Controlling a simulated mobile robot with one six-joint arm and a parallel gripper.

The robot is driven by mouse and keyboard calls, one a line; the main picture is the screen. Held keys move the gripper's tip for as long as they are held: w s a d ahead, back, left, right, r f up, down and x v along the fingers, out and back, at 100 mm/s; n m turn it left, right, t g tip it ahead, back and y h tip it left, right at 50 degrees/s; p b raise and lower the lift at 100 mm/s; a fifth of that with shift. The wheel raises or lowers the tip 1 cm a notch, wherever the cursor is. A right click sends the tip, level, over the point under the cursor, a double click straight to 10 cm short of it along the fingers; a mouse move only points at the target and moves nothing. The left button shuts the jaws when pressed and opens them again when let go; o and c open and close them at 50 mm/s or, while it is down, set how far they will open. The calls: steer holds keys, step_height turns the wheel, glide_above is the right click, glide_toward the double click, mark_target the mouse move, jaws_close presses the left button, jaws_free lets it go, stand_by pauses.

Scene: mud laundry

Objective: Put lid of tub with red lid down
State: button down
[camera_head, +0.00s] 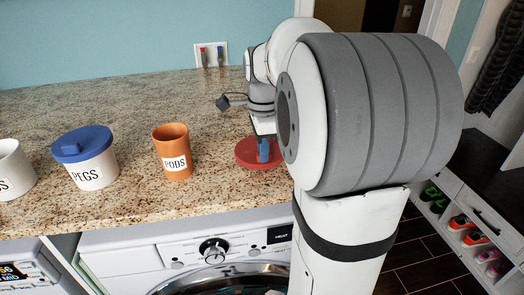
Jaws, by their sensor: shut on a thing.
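The red lid (245,154) is a round disc over the counter's right part, near the front edge. My gripper (263,150) is at the lid from above, shut on it, with a blue fingertip showing in front. I cannot tell whether the lid touches the counter or is just above it. An orange tub (172,142) marked PODS stands upright and open to the left of the lid, apart from it. My arm hides the area to the right of the lid.
A white tub marked PEGS (93,172) with a blue lid (82,143) and another white tub (10,168) stand further left. The speckled counter (130,100) is clear behind the tubs. A washing machine (190,250) is below its front edge.

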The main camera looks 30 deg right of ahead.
steer(key=shift+f, duration=0.4)
steer(key=shift+f, duration=0.15)
steer(key=c, duration=1.4)
jaws_free()
steer(key=shift+c, duration=0.2)
step_height(320, 180, up, 12)
steer(key=s+a+f+n+t, duration=0.3)
steer(key=s+a+f+n, duration=0.9)
steer(key=n, duration=0.9)
step_height(320, 180, down, 4)
steer(key=shift+s+a+f, duration=0.1)
steer(key=shift+s+a, duration=0.25)
steer(key=shift+s, duration=0.9)
